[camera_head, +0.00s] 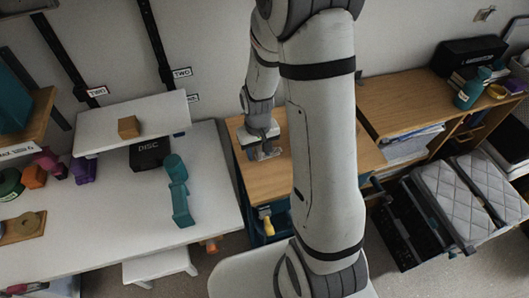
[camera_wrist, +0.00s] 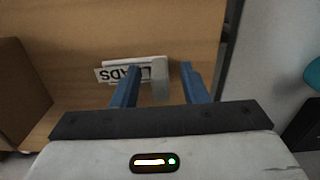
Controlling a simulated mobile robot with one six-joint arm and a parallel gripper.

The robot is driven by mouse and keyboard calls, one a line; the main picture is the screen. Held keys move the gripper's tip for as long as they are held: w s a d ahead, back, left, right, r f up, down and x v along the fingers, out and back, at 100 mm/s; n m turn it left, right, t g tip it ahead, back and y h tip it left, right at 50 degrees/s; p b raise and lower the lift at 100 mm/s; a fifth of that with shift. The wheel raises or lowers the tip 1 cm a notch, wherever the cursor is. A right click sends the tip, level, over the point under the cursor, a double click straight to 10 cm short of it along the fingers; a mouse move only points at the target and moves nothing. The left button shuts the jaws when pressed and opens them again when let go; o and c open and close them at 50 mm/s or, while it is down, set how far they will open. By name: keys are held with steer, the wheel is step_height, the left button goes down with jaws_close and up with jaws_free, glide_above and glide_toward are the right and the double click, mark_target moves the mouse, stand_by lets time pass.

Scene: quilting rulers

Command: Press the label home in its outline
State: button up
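A white label (camera_wrist: 118,72) with dark letters, of which "ADS" is readable, lies on a wooden surface (camera_wrist: 75,45) in the wrist view. Its right part is hidden by my left-hand finger and a pale grey block-like piece (camera_wrist: 159,78). A thin white strip shows along the label's upper edge; I cannot tell whether this is the outline. My gripper (camera_wrist: 160,84) has its two blue fingers apart. The grey piece stands between them, with gaps visible on both sides. In the head view my gripper (camera_head: 265,154) is low over the wooden cabinet top (camera_head: 262,184).
A white table (camera_head: 110,222) with a teal piece (camera_head: 179,190) stands left of the cabinet. A raised white shelf (camera_head: 130,122) carries a small brown block (camera_head: 128,127). A wooden bench (camera_head: 410,103) lies right, behind my arm. A brown box side (camera_wrist: 20,95) shows at left in the wrist view.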

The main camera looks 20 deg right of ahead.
mark_target(259, 149)
jaws_close()
steer(key=shift+r, duration=0.1)
stand_by(0.4)
step_height(259, 149, up, 10)
steer(key=shift+f, duration=0.1)
stand_by(0.4)
steer(key=c, duration=0.7)
jaws_free()
jaws_close()
